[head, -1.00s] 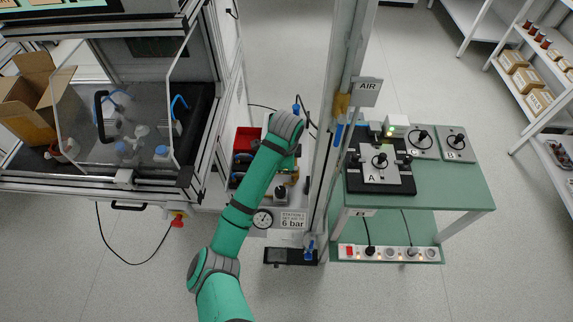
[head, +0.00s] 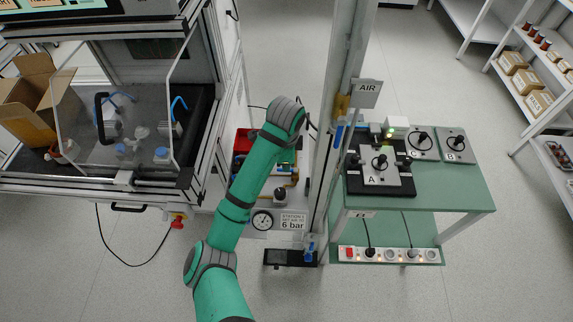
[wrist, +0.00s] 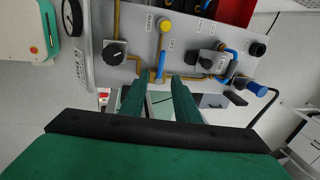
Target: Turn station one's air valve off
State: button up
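In the wrist view my gripper (wrist: 160,82) has its two green fingers apart, pointing at a grey panel (wrist: 135,45) of valves and pipes. A blue lever (wrist: 161,66) on a brass pipe shows just beyond the gap between the fingertips; I cannot tell whether they touch it. A second blue lever (wrist: 229,66) is further right. Small labels stand beside both, too small to read surely. In the head view my arm hides the gripper and part of the panel. The 6 bar sign (head: 293,221) and gauge (head: 262,220) show at the panel's near edge.
On the panel are a black knob (wrist: 116,55), a yellow button (wrist: 165,25) and a blue-ended fitting (wrist: 257,90). A metal post with an AIR sign (head: 366,93) stands right of my arm, beside a green table (head: 440,195). An enclosed bench (head: 100,180) is left.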

jog(key=shift+s+r, duration=0.25)
jog(key=shift+r, duration=0.9)
jog(key=shift+s+r, duration=0.2)
jog(key=shift+r, duration=0.95)
